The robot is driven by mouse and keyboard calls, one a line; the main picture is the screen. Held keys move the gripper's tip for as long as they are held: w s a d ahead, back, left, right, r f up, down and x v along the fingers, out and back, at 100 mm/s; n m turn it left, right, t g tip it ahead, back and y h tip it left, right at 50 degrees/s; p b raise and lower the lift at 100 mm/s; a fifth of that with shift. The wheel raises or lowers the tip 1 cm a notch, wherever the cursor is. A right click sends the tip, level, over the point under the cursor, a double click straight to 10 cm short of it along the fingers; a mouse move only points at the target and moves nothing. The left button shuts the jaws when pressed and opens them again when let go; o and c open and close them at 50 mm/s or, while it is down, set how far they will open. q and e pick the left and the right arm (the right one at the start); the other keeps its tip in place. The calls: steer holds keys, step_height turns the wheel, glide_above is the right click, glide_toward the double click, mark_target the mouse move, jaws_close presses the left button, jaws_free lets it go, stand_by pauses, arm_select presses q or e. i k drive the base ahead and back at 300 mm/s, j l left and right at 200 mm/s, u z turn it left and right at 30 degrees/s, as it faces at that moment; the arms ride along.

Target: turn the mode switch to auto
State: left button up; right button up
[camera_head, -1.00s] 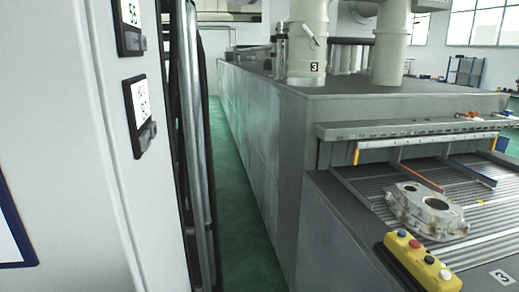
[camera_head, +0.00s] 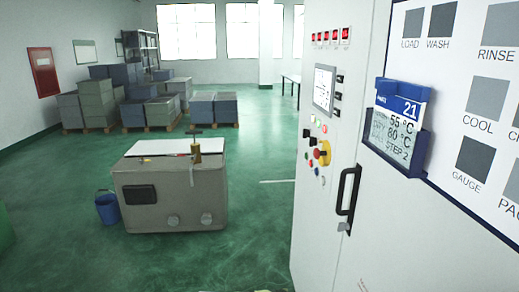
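A white control cabinet (camera_head: 375,220) stands at the right. Its panel, seen at a slant, has a screen (camera_head: 324,88), a row of red displays (camera_head: 331,37), black knobs or switches beside and below the screen, small coloured buttons, and a red emergency stop on a yellow base (camera_head: 322,153). A black switch-like part (camera_head: 309,136) sits just above left of the emergency stop. The labels are too small to read, so I cannot tell which part is the mode switch or where it points. Neither gripper is in view.
A black door handle (camera_head: 348,198) sticks out from the cabinet. A card holder (camera_head: 395,125) and a board with grey squares (camera_head: 470,90) are on its door. A grey tank (camera_head: 170,205) and a blue bucket (camera_head: 108,208) stand to the left. Green floor between is clear.

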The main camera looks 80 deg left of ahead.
mark_target(306, 132)
steer(key=u, duration=2.15)
steer(key=i+j+z, duration=0.1)
steer(key=i+j, duration=0.1)
steer(key=i, duration=0.1)
